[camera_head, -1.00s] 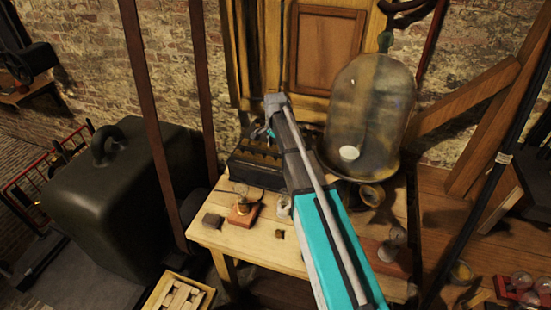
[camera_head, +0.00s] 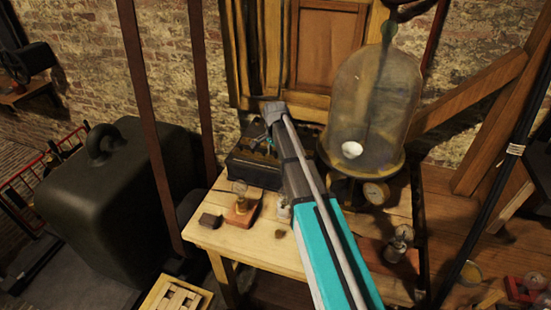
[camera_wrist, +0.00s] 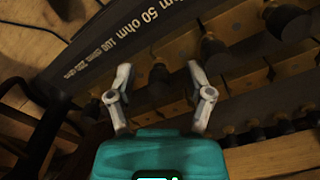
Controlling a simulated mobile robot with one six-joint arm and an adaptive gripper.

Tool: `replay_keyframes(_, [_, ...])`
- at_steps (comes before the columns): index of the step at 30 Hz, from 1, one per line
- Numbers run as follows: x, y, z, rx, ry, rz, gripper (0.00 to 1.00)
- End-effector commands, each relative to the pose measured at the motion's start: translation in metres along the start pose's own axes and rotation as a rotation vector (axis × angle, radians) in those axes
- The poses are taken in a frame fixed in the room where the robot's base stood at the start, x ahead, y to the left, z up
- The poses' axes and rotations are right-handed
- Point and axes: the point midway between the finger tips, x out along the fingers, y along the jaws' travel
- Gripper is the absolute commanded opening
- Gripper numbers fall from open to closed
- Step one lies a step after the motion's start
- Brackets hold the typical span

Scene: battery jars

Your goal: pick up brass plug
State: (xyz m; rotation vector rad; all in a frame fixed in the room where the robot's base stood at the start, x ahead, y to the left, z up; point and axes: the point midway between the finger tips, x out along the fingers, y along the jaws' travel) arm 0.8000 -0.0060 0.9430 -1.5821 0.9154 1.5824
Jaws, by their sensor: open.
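A dark resistance box marked "50 Ohm" (camera_wrist: 125,38) fills much of the wrist view. Brass blocks (camera_wrist: 187,46) run along its top, with several dark-knobbed plugs among them. One plug (camera_wrist: 159,72) shows between my fingers, and others sit up and to the right (camera_wrist: 214,52). I cannot tell which one is the brass plug of the task. My gripper (camera_wrist: 160,84) is open over the box, its fingers apart and nothing visibly held. In the head view, the box (camera_head: 248,170) stands at the back of the wooden table, partly hidden by my arm.
A glass bell jar (camera_head: 372,105) stands right of my arm, with a gauge (camera_head: 375,192) below it. A small instrument on a wooden base (camera_head: 241,208) and a dark block (camera_head: 210,220) sit on the table's left. The front left tabletop (camera_head: 250,245) is mostly clear.

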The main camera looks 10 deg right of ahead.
Motion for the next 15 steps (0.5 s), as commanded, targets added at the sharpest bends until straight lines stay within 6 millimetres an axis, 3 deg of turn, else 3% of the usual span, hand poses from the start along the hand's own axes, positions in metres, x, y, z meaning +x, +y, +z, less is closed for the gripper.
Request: replay_keyframes(15, [-0.0003,0.0001,0.0000,0.000,0.000,0.000,0.67])
